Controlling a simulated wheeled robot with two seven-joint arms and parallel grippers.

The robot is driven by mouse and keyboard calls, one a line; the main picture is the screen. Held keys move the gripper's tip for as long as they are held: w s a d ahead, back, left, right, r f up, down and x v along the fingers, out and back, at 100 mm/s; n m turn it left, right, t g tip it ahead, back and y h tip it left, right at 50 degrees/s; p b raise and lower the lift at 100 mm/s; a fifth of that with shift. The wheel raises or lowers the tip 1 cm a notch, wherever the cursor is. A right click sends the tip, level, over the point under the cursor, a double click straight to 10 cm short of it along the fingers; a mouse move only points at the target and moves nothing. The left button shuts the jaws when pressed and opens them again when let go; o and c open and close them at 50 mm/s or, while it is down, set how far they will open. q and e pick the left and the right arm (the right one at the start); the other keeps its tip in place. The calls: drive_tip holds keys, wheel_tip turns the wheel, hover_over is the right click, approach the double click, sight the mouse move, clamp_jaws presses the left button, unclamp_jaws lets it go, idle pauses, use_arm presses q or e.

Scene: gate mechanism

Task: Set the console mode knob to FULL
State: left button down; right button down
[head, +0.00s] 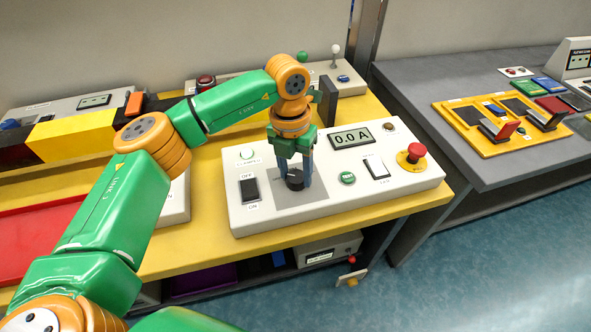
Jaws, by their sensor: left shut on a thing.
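The console (400,186) is a white slanted box on the yellow bench, with a display reading 0.0 A (351,138). Its black mode knob (295,183) sits on a grey panel (310,205) in the left half. My right gripper is not in view.
A grey table (420,100) with a yellow switch panel (465,132) stands at right. Blue floor is clear at lower right.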

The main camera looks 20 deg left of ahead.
use_arm(q)
drive_tip(key=m, duration=0.5)
drive_tip(key=shift+w+m, duration=0.1)
drive_tip(key=shift+m, duration=0.3)
drive_tip(key=m, duration=0.6)
drive_tip(key=shift+g+y, duration=0.3)
drive_tip(key=m, duration=0.6)
drive_tip(key=shift+d+m+p, duration=0.1)
drive_tip(key=shift+m+p, duration=0.2)
drive_tip(key=shift+m, duration=0.1)
drive_tip(key=m, duration=0.5)
drive_tip(key=shift+y, duration=0.3)
drive_tip(key=shift+m, duration=0.3)
drive_tip(key=shift+c, duration=1.4)
unclamp_jaws()
